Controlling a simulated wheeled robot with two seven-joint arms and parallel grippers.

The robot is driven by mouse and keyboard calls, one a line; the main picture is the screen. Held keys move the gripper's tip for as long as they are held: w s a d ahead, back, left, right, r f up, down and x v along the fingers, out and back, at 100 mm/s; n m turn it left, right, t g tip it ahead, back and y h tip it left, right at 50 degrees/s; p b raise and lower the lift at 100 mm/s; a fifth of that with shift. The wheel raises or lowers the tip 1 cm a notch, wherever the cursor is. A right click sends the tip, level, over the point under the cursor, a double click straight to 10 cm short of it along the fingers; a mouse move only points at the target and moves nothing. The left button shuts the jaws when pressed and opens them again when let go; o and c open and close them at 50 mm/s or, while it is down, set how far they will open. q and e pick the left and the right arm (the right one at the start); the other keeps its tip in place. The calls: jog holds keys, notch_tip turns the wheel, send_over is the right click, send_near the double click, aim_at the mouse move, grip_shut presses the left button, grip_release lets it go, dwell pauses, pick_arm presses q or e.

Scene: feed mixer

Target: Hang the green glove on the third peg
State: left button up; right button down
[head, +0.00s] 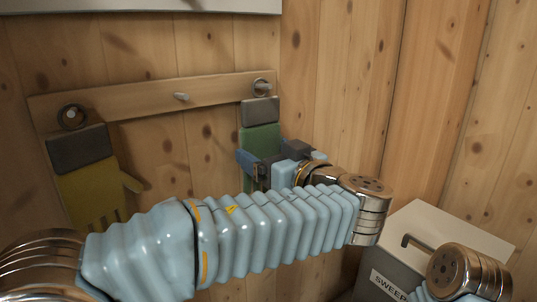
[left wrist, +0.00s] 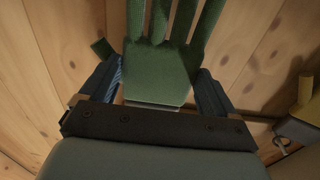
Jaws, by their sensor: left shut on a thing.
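The green glove (head: 260,139) hangs below the right end of the peg rail in the head view, with a dark grey cuff (head: 260,111) and a metal ring on top (head: 261,85). The ring overlaps the third peg (head: 264,86), whose tip shows within it; how far it is on the peg I cannot tell. My left gripper (head: 259,165) is shut on the glove's green part below the cuff. In the left wrist view the green glove (left wrist: 160,72) lies between the fingers. My right gripper is out of view.
The wooden peg rail (head: 140,104) is on the plank wall. A yellow glove (head: 92,198) hangs by its ring from the left peg. The middle peg (head: 181,97) is bare.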

pick_arm(q)
jog(key=o, duration=0.8)
